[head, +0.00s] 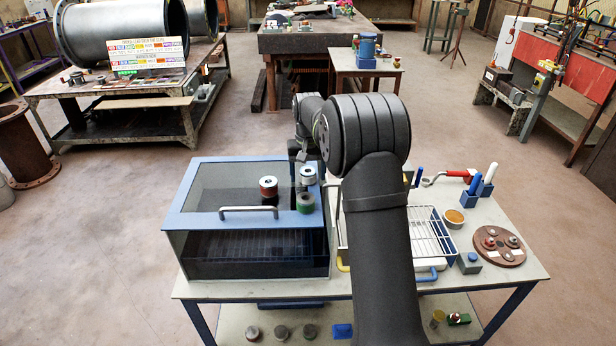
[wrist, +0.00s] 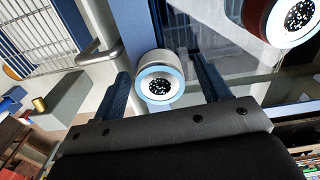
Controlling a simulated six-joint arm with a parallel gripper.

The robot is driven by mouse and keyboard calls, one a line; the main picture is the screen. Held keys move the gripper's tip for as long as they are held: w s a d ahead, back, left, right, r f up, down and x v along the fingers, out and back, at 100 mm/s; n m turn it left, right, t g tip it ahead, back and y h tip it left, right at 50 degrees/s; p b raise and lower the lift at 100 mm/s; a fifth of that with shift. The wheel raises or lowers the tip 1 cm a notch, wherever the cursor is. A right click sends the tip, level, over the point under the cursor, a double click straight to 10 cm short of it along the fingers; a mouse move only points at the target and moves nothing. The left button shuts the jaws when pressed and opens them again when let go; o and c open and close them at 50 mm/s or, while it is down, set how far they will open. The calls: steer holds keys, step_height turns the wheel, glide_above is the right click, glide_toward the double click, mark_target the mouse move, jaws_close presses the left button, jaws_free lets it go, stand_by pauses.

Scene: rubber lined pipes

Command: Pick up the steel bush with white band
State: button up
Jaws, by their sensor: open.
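The steel bush with white band (head: 308,175) stands upright on the dark lid of the blue-framed box (head: 175,215), near its right side. In the wrist view the bush (wrist: 158,64) shows a pale side and a speckled dark centre within a light blue ring. My gripper (wrist: 161,72) is open, with one dark blue finger on each side of this bush. No finger clearly touches it, and its depth between the fingers is hard to judge. In the head view my arm hides much of the gripper.
A red-banded bush (head: 268,187) stands left of the white-banded one; it also shows at the wrist view's top right (wrist: 283,20). The lid has a metal handle (head: 248,210). A wire rack (head: 428,232) lies right.

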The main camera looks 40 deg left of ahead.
steer(key=shift+c, duration=0.4)
steer(key=c, duration=1.1)
steer(key=shift+c, duration=0.4)
steer(key=shift+r, duration=0.2)
